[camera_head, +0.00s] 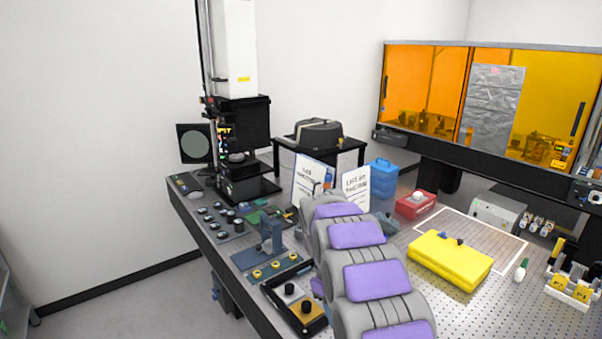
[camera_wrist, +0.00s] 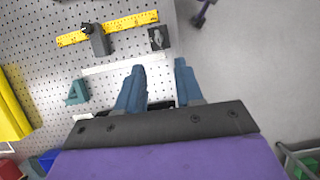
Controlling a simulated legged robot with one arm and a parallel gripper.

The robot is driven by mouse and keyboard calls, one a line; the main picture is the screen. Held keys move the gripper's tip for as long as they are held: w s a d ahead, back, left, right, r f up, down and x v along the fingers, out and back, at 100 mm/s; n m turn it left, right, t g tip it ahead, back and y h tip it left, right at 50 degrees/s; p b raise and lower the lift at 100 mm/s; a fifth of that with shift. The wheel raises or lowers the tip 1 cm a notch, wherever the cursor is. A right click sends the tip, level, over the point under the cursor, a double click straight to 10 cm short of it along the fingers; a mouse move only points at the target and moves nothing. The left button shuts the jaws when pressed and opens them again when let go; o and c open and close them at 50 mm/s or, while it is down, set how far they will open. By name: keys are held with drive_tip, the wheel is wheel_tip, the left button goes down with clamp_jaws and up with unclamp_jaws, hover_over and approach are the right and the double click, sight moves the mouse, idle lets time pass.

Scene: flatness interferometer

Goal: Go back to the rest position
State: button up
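My gripper (camera_wrist: 160,66) shows in the wrist view as two blue fingers with a clear gap between them. It is open, and I see nothing held in it. The perforated table top and its edge lie beyond the fingers, with floor to the right. In the head view my grey and purple arm reaches over the optical table (camera_head: 215,240) from the bottom middle. The gripper itself is hidden behind the arm links there.
A yellow case (camera_head: 450,262) and a red box (camera_head: 416,205) sit right of my arm. A tray with knobs (camera_head: 298,300) and a blue fixture (camera_head: 270,235) stand close on its left. Upright signs (camera_head: 356,185) stand behind. Open floor (camera_head: 130,295) lies left.

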drive_tip(key=s+d+r+m+y+b, duration=0.1)
drive_tip(key=s+r, duration=0.1)
drive_tip(key=s, duration=0.3)
drive_tip(key=s+d+r+m+b, duration=0.1)
drive_tip(key=s+d+r, duration=0.15)
drive_tip(key=s, duration=0.25)
drive_tip(key=s+f+m+t+b, duration=0.1)
drive_tip(key=s+f+m+b, duration=0.1)
drive_tip(key=s, duration=1.2)
drive_tip(key=s+f+m+y+b, duration=0.1)
drive_tip(key=s+f+m+b, duration=0.1)
drive_tip(key=s, duration=1.2)
drive_tip(key=shift+s+d+m+t+y, duration=0.15)
drive_tip(key=shift+s+m+t+y, duration=0.15)
drive_tip(key=shift+m+t, duration=0.15)
